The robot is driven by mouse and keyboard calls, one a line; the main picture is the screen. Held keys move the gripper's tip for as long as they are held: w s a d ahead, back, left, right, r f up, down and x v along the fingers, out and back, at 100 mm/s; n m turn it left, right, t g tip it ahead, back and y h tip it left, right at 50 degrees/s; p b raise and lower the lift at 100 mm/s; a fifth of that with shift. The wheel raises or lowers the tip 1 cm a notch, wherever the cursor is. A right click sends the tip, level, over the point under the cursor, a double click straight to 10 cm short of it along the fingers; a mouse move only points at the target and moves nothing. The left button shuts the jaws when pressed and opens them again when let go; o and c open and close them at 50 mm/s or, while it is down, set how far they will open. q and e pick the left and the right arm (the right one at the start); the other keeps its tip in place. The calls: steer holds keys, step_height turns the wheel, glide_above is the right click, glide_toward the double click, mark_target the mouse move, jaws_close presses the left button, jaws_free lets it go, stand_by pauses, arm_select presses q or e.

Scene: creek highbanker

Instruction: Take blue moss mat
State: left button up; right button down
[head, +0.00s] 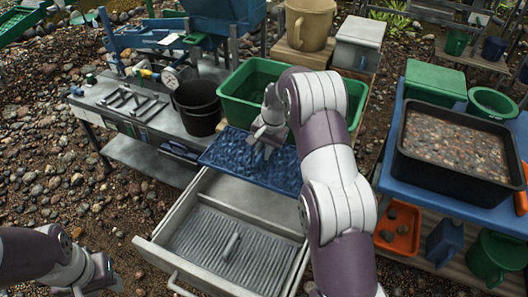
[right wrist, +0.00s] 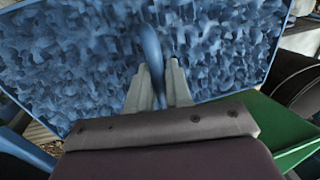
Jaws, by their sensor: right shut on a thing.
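The blue moss mat (head: 225,155) is a textured rectangle at the centre of the head view, above the back of an open drawer. I cannot tell whether it touches the drawer. My right gripper (head: 262,148) is shut on it near its far side. In the right wrist view the fingers (right wrist: 160,88) pinch a raised blue strip of the mat (right wrist: 75,60). My right arm hides the mat's right part in the head view. My left gripper (head: 108,280) is at the bottom left, away from the mat, and its jaw opening is unclear.
The open drawer (head: 165,247) holds a ribbed grey mat (head: 205,235). Behind are a green tub (head: 238,85) and a black bucket (head: 198,105). A grey bench (head: 150,125) stands left; a blue table (head: 460,200) with a gravel tray (head: 400,155) stands right.

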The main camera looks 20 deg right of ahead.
mark_target(264, 148)
steer(key=shift+r, duration=0.1)
step_height(264, 148, up, 9)
steer(key=p, duration=0.8)
